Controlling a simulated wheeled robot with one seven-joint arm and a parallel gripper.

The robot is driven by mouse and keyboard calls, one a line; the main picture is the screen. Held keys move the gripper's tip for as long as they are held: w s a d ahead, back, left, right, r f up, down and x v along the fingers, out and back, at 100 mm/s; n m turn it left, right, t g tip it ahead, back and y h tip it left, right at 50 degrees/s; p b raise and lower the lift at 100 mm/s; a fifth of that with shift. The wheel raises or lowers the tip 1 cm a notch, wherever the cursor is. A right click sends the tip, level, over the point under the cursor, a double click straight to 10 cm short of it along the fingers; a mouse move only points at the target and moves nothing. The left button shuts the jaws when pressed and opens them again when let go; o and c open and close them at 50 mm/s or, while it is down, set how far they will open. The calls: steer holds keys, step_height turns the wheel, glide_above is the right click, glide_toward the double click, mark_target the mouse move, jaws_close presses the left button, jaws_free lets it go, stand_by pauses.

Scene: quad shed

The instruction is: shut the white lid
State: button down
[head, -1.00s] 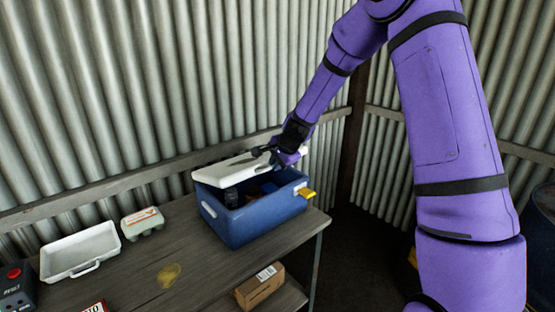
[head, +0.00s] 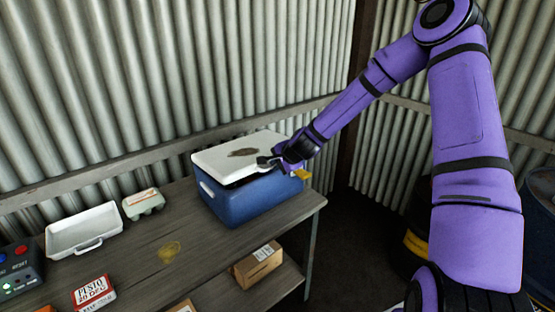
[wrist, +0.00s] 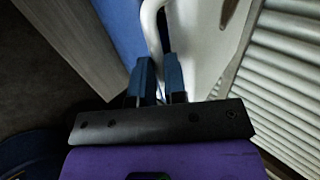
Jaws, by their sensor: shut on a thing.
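The white lid (head: 228,150), with a dark stain on top, lies almost flat over the blue cooler box (head: 245,203) on the table. A thin dark gap shows under its front edge. My gripper (head: 272,161) is at the lid's right end. In the wrist view my gripper (wrist: 159,80) has its blue fingers shut on a white curved bar (wrist: 150,25) beside the lid (wrist: 200,40), which looks like the lid's handle. The box's inside is hidden.
A yellow piece (head: 302,174) sticks out at the box's right side. A white tray (head: 83,231), an egg carton (head: 143,203), a red-and-white tin (head: 94,292) and a button box (head: 17,268) stand to the left. A cardboard box (head: 258,265) is on the lower shelf.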

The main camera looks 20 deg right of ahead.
step_height(320, 180, down, 6)
steer(key=s+t, duration=0.1)
steer(key=shift+s+d+f+t+y, duration=0.15)
steer(key=shift+s+f+t+y, duration=0.1)
steer(key=shift+t+y, duration=0.15)
stand_by(0.5)
steer(key=c, duration=1.2)
jaws_free()
steer(key=shift+f, duration=0.1)
steer(key=shift+o, duration=0.2)
steer(key=shift+w, duration=0.1)
steer(key=v, duration=1.1)
steer(key=shift+w, duration=0.15)
